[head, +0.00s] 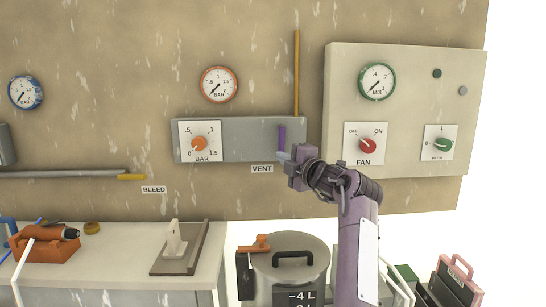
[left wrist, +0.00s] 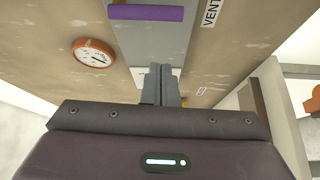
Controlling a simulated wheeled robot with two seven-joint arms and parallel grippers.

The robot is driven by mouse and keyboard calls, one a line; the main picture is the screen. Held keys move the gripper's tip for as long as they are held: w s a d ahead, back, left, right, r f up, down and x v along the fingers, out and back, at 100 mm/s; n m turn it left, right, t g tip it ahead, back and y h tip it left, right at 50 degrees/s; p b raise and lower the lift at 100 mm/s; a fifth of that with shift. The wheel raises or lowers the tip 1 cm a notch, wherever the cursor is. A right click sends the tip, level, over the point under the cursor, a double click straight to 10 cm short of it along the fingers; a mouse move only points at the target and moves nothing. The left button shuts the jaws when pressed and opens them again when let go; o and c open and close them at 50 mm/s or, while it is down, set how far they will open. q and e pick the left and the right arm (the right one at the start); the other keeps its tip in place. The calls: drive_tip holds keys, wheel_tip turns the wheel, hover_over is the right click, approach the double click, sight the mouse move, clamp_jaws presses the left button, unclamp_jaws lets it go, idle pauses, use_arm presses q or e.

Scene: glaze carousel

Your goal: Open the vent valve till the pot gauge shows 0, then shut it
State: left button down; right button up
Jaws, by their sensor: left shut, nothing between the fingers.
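The vent valve's purple handle (head: 282,138) stands upright at the right end of a grey wall box, above the VENT label (head: 262,169). It also shows in the left wrist view (left wrist: 146,12) at the top. My left gripper (head: 284,157) is shut and empty, just below and in front of the handle; I cannot tell if they touch. Its closed fingers show in the left wrist view (left wrist: 161,84), apart from the handle in that picture. An orange-rimmed BAR gauge (head: 219,84) hangs above the box; its needle points to the lower left, too small to read exactly. The lidded pot (head: 290,253) stands below.
An orange BAR knob (head: 199,143) is on the box's left end. A panel (head: 408,60) with a FAN knob (head: 368,146) is to the right. A yellow-ended bar (head: 130,176) sticks out near BLEED. A workbench (head: 110,260) stands lower left.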

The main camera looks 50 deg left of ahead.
use_arm(q)
drive_tip(key=shift+s+d+r, duration=0.1)
drive_tip(key=shift+s+d, duration=0.2)
drive_tip(key=shift+d, duration=0.3)
drive_tip(key=shift+s+d, duration=0.25)
drive_tip(key=shift+d, duration=0.3)
